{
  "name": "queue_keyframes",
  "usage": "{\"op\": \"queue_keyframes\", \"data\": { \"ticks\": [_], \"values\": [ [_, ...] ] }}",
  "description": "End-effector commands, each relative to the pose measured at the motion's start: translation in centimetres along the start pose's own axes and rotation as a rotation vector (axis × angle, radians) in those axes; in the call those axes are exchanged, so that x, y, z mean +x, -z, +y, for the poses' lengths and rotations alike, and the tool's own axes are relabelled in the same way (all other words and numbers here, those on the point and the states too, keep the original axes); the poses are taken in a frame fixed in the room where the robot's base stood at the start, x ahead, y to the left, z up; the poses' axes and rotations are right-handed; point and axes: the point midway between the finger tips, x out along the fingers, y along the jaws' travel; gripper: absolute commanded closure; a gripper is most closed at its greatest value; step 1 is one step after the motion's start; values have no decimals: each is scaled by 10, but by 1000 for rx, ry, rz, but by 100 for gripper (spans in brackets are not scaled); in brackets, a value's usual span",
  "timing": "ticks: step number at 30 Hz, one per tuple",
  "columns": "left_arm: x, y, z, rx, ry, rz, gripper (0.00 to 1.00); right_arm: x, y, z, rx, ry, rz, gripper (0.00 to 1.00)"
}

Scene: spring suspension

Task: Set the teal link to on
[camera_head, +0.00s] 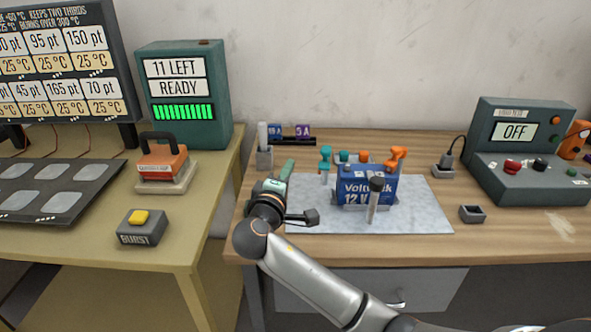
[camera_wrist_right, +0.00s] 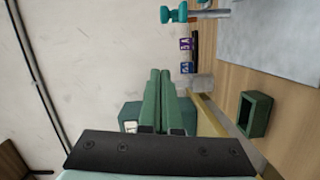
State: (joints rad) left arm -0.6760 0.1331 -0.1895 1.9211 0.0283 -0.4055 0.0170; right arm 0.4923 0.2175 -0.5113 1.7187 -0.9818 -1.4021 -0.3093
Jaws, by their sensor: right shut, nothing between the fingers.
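A teal link (camera_head: 325,163) stands upright at the left end of the blue battery (camera_head: 352,190), on the pale mat (camera_head: 425,215). A smaller teal piece (camera_head: 343,156) shows behind the battery's top edge. My left gripper is not in view.
An orange link (camera_head: 397,155) is at the battery's right. A dark-topped grey post (camera_head: 374,205) stands in front. A grey holder (camera_head: 264,157) stands behind my gripper. A small green box (camera_wrist_right: 255,114) shows in the wrist view.

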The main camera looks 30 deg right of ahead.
Motion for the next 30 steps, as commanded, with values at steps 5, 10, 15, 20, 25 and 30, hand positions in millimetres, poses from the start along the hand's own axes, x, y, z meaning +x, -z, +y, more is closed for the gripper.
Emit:
{"op": "queue_keyframes", "data": {
  "ticks": [5, 10, 15, 20, 25, 30],
  "values": [
    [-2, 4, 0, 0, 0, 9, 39, 39, -1, 2, -1, -3, -3, 100],
    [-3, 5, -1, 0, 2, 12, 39, 74, -1, 2, 1, -2, -3, 100],
    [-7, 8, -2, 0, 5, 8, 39, 86, -21, 2, 0, 0, -1, 100],
    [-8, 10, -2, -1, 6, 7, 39, 89, -35, 0, 2, 2, 1, 100],
    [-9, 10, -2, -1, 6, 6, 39, 90, -40, 0, 4, 2, 2, 100],
    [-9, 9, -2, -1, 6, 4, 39, 90, -39, 0, 4, 2, 2, 100]
  ]
}}
